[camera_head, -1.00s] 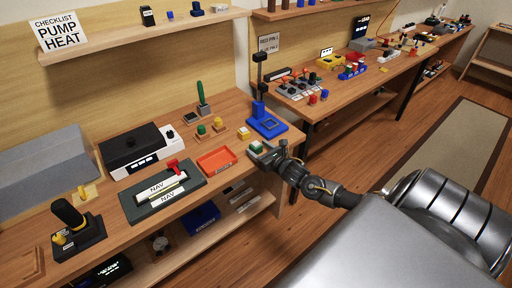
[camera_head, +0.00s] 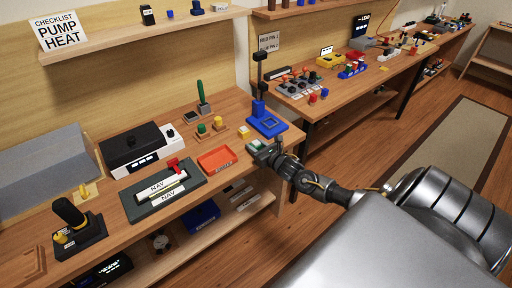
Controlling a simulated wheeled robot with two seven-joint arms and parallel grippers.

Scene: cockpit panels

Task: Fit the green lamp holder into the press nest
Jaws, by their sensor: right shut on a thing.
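My right gripper (camera_head: 259,149) is low over the front edge of the bench. It is shut on the green lamp holder (camera_head: 254,144), a small pale block with a green top, partly hidden by the fingers. The blue press (camera_head: 257,107) stands just behind it at the bench's right end, with an upright column and a dark head above. Its nest (camera_head: 269,122) is the square recess in the blue base, and it looks empty. The lamp holder is in front of the base and apart from it. My left gripper is not in view.
An orange tray (camera_head: 217,159) lies left of the gripper. A yellow-topped block (camera_head: 243,131) sits close behind the lamp holder, and green and yellow knobs (camera_head: 209,127) stand farther left. A dark NAV panel (camera_head: 163,190) lies at the front left.

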